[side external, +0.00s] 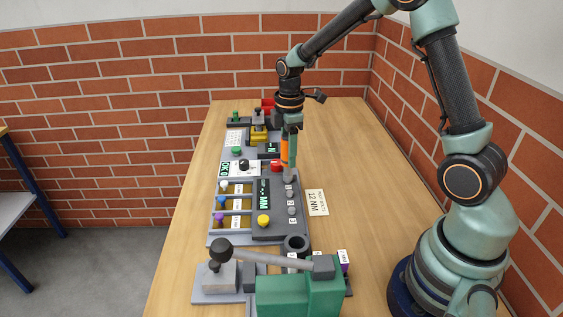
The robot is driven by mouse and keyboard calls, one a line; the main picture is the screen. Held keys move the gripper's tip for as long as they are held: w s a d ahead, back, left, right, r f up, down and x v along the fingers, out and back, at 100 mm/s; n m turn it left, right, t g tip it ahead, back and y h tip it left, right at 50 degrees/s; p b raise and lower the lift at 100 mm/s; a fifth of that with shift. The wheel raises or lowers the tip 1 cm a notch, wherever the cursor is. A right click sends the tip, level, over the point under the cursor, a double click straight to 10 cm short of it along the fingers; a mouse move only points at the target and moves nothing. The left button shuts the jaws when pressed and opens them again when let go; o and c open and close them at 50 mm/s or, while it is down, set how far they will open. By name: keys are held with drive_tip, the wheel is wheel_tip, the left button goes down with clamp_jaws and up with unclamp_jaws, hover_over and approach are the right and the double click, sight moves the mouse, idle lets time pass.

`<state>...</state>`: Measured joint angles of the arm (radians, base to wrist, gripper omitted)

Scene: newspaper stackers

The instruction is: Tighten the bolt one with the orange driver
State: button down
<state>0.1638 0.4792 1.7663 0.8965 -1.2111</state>
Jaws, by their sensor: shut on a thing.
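My gripper (289,157) is shut on the orange driver (284,149) and holds it upright over the right side of the dark bolt panel (265,229). The driver's orange handle shows between my fingers. Its lower end comes down at the far end of a column of grey bolts (291,209) with small white labels. The bolt at that far end is mostly hidden under the driver and my fingers. I cannot tell whether the driver's tip touches it. The label numbers are too small to read surely.
A red button (275,165) sits just left of the driver, and a yellow knob (264,221) nearer. A card reading 12 NM (317,202) lies right of the panel. A green lever device (298,290) stands in front. The wooden table (355,165) is clear at right.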

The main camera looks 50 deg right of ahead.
drive_tip(key=shift+f, duration=0.1)
idle(0.6)
drive_tip(key=shift+r, duration=2.6)
